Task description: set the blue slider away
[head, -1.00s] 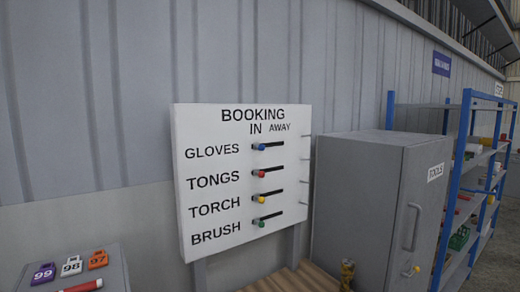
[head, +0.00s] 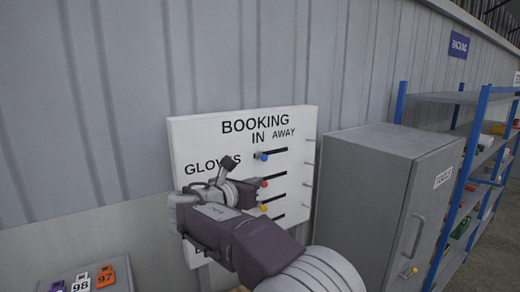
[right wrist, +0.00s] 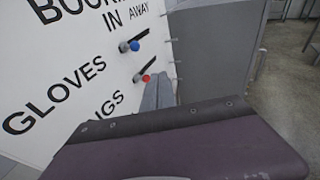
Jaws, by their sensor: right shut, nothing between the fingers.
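The blue slider (head: 263,156) is a small round knob at the left, IN end of its dark slot in the GLOVES row of the white booking board (head: 240,128). It also shows in the right wrist view (right wrist: 134,46). My right gripper (head: 229,162) is in front of the board, left of the blue slider in the head view, over part of the GLOVES lettering. Its fingers (right wrist: 158,92) are shut and empty, apart from the blue slider. My left gripper is not in view.
A red slider (head: 264,183) and a yellow slider (head: 263,208) sit below, at the left of their slots. The right arm hides the lower row labels. A grey cabinet (head: 363,190) stands right of the board, and blue racking (head: 476,130) beyond. Numbered tags (head: 105,276) lie at lower left.

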